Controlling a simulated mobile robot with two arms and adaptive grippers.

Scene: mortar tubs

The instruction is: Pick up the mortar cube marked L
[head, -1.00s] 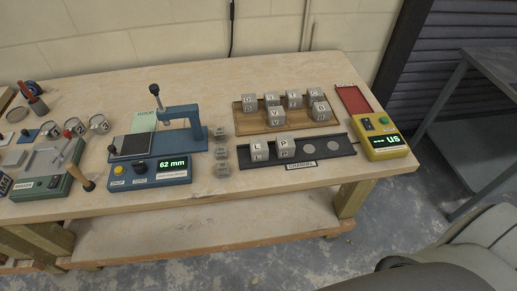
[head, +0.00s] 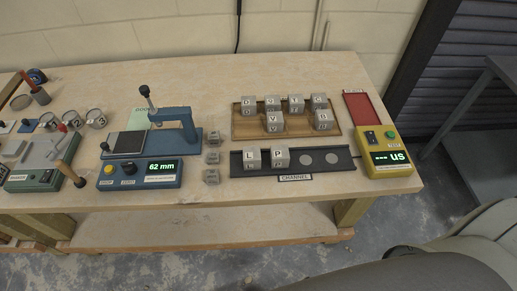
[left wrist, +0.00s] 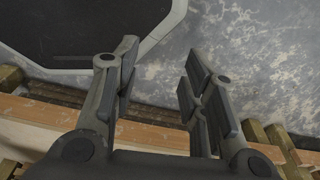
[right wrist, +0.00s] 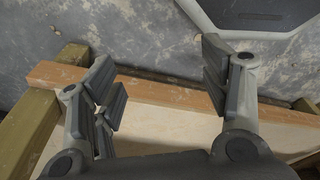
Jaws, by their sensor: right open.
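The grey mortar cube marked L (head: 252,158) sits at the left end of the black tray labelled CHANNEL (head: 343,160). The grey cube marked P (head: 280,157) stands just to its right in the same tray. Neither gripper shows in the head view. My left gripper (left wrist: 158,80) is open and empty in the left wrist view, above the floor and the lower wooden shelf. My right gripper (right wrist: 165,75) is open and empty in the right wrist view, also with floor and wooden beam behind it. No cube shows in either wrist view.
A wooden tray (head: 238,124) with several lettered cubes stands behind the channel tray. A blue gauge (head: 140,174) reads 62 mm. A yellow tester (head: 388,155) stands at right, beside a red tray (head: 364,108). The front table strip is clear.

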